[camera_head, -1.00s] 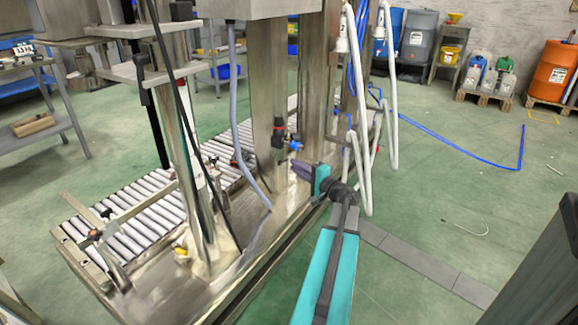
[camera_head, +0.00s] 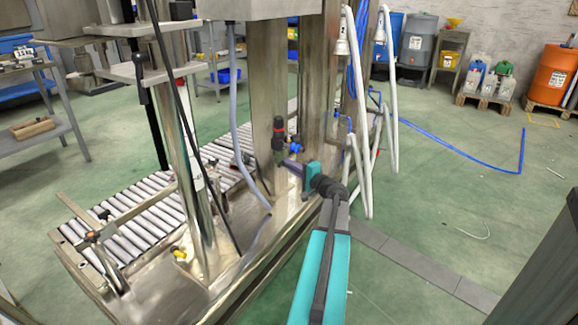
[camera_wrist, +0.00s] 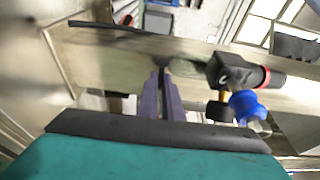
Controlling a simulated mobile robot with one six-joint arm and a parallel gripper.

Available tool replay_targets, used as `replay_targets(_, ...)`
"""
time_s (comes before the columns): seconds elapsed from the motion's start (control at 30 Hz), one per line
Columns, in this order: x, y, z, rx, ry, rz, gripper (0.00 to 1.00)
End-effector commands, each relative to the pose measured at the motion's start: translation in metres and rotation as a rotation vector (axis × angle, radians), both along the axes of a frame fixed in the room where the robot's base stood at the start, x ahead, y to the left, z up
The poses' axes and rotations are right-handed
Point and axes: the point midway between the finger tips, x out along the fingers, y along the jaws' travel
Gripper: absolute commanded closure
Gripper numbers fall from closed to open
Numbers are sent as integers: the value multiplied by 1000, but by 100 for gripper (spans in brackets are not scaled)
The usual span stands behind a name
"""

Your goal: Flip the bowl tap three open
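A black fitting with a red ring (camera_head: 279,127) and a blue part (camera_head: 295,147) is mounted on the steel column of the machine. I cannot tell for certain that it is bowl tap three. In the wrist view the black fitting (camera_wrist: 228,72) lies right of the fingers, with the blue part (camera_wrist: 246,106) and a small brass piece below it. My gripper (camera_head: 286,164) is just below this fitting in the head view. In the wrist view my gripper's purple fingers (camera_wrist: 163,88) lie close together with nothing visible held. They appear apart from the fitting.
Steel columns (camera_head: 265,85) and a grey hose (camera_head: 239,130) stand close to my gripper. A roller conveyor (camera_head: 140,225) runs behind them. White hoses (camera_head: 392,110) hang at the right. The green floor right of the machine is mostly clear.

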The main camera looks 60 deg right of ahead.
Motion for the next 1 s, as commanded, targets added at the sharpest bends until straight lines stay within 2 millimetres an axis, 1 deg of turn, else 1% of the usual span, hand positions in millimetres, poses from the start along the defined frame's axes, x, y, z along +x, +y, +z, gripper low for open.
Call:
replay_targets(0.27, 2, -3, 0, 0, 0, 37, 100)
replay_targets(1.0, 9, -9, 0, 0, 0, 285, 100)
